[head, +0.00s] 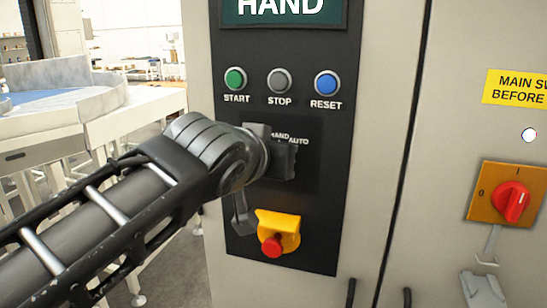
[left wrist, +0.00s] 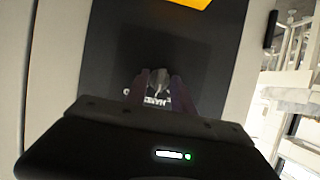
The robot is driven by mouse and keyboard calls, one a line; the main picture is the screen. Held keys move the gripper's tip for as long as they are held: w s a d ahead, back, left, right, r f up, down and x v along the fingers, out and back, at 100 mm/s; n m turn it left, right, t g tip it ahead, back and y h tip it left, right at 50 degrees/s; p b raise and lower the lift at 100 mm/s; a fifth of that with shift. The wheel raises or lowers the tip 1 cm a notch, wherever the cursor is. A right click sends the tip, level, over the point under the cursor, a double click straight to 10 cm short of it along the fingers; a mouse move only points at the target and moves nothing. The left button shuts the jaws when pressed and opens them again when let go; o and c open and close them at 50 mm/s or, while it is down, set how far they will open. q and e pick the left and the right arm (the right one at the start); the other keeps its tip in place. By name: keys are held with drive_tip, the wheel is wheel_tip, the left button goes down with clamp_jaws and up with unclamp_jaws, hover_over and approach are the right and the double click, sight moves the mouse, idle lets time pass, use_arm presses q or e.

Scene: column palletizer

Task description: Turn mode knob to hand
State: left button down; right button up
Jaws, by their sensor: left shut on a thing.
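The mode knob (left wrist: 159,80) shows as a small grey shape between my left gripper's purple-tinted fingers in the left wrist view. In the head view the knob is hidden behind my left gripper (head: 285,160), which is at the black control panel (head: 325,180) just below the HAND and AUTO labels (head: 290,139). The gripper is shut on the knob. The knob's exact pointing direction cannot be told. The green display (head: 284,8) at the panel's top reads HAND. My right gripper is in neither view.
Green START (head: 235,79), grey STOP (head: 279,81) and blue RESET (head: 327,83) buttons sit above the gripper. A red emergency stop (head: 272,246) in a yellow guard is below. A red main switch (head: 511,203) is at right. A grey-white conveyor (head: 60,75) stands at left.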

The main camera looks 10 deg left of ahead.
use_arm(q)
drive_tip(key=shift+f, duration=0.1)
drive_tip(key=c, duration=1.1)
unclamp_jaws()
drive_tip(key=shift+s, duration=0.1)
drive_tip(key=b+v, duration=0.1)
drive_tip(key=v, duration=0.6)
drive_tip(key=shift+s, duration=0.35)
